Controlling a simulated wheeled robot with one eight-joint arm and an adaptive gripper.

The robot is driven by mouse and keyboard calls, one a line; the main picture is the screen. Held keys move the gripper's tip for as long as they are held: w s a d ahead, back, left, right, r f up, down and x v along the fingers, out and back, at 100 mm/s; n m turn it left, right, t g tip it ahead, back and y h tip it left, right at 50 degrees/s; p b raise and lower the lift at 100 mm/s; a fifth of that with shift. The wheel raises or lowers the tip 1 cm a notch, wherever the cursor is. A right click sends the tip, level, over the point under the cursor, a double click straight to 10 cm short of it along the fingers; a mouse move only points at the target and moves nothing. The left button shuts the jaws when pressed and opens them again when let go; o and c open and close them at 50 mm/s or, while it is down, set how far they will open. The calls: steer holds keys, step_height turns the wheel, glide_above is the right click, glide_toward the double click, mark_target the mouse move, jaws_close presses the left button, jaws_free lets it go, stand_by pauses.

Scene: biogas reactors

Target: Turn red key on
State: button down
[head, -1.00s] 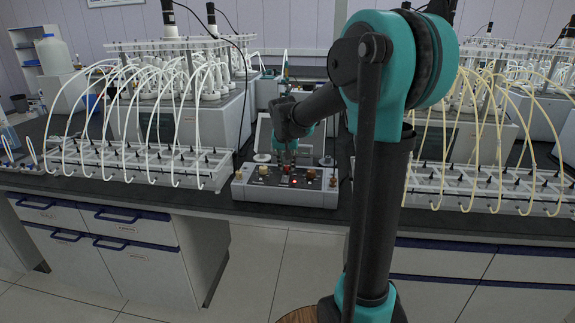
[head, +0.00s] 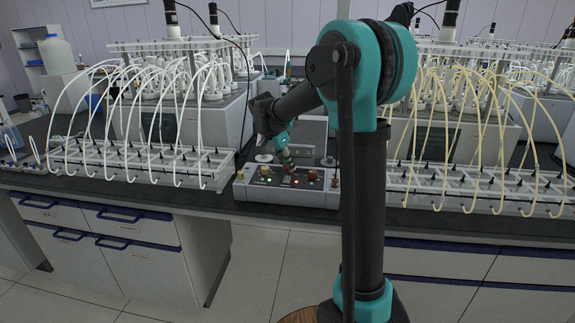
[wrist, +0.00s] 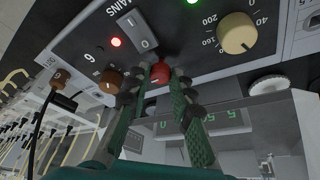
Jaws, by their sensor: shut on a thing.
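The red key (wrist: 159,73) is a small red knob on the front panel of a grey control box (head: 287,195), seen upside down in the wrist view. My gripper (wrist: 161,76) has its two green fingers on either side of the red key and is shut on it. The fingertips cover part of the key, so its exact angle is hard to tell. In the head view my gripper (head: 285,163) slants down to the panel, and the key is hidden or too small to make out.
On the panel are a MAINS rocker switch (wrist: 138,32), a lit red lamp (wrist: 116,42), a lit green lamp (wrist: 194,4), a cream dial (wrist: 237,33) and brown knobs (wrist: 108,81). Racks with white tubes (head: 140,165) and yellow tubes (head: 475,185) flank the box.

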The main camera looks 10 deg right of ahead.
steer(key=shift+m, duration=0.3)
stand_by(0.4)
steer(key=c, duration=1.3)
jaws_free()
steer(key=shift+c, duration=0.2)
steer(key=v, duration=1.2)
steer(key=shift+a, duration=0.15)
steer(key=shift+w, duration=0.1)
steer(key=s+d+f+n+y, duration=0.1)
steer(key=s+d+f+n, duration=0.2)
steer(key=s+f, duration=0.5)
steer(key=s+d+f+n+t+y, duration=0.1)
steer(key=s+d+f+n, duration=0.1)
steer(key=s+f+n, duration=0.3)
steer(key=s+d+f+n+t+y, duration=0.1)
steer(key=s+d+f+n, duration=0.2)
steer(key=s+f, duration=0.9)
steer(key=s+n, duration=0.1)
steer(key=s, duration=0.2)
steer(key=shift+s+d+n+y, duration=0.35)
steer(key=shift+n+y, duration=0.05)
